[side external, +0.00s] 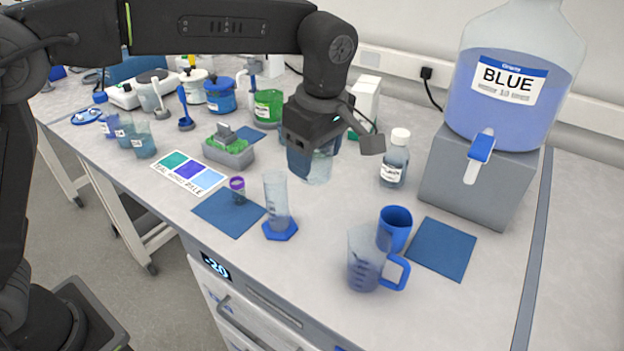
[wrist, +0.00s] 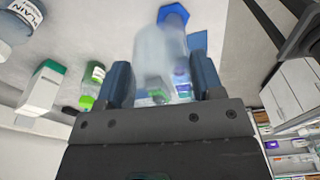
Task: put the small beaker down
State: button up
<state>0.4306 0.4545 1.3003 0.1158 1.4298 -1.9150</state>
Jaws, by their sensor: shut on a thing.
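The small beaker (side external: 318,168) is clear and hangs between the blue fingers of my gripper (side external: 312,155), near the middle of the bench in the side view. My gripper is shut on it. In the wrist view the beaker (wrist: 158,55) is a blurred, see-through shape between the two fingers (wrist: 158,85). Its base seems to be above the bench, though the gap is hard to judge. The upper part of the beaker is partly hidden by my gripper in the side view.
A measuring cylinder (side external: 276,200) stands in front, left of a blue-handled jug (side external: 364,262) and blue cup (side external: 395,228). A PLAIN bottle (side external: 395,158) stands right of my gripper. Blue mats (side external: 442,248) (side external: 222,212) lie bare in part. A large BLUE dispenser (side external: 470,175) stands far right.

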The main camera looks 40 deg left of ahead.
jog(key=w+a+m+t+h, duration=0.1)
jog(key=w+a+m, duration=0.6)
jog(key=a, duration=0.4)
jog(key=w+a+m, duration=0.5)
jog(key=a+m, duration=0.5)
jog(key=a, duration=0.2)
jog(key=w+d+f, duration=0.1)
jog(key=d+f, duration=0.2)
jog(key=f, duration=0.1)
jog(key=w+d+f, duration=0.1)
jog(key=d+f, duration=0.3)
jog(key=w+d+f, duration=0.2)
jog(key=d+f, duration=0.1)
jog(key=d, duration=0.1)
jog(key=shift+d+f, duration=0.1)
jog(key=shift+f, duration=0.3)
jog(key=shift+d+f, duration=0.2)
jog(key=shift+f, duration=1.9)
jog(key=shift+f, duration=0.15)
jog(key=o, duration=0.9)
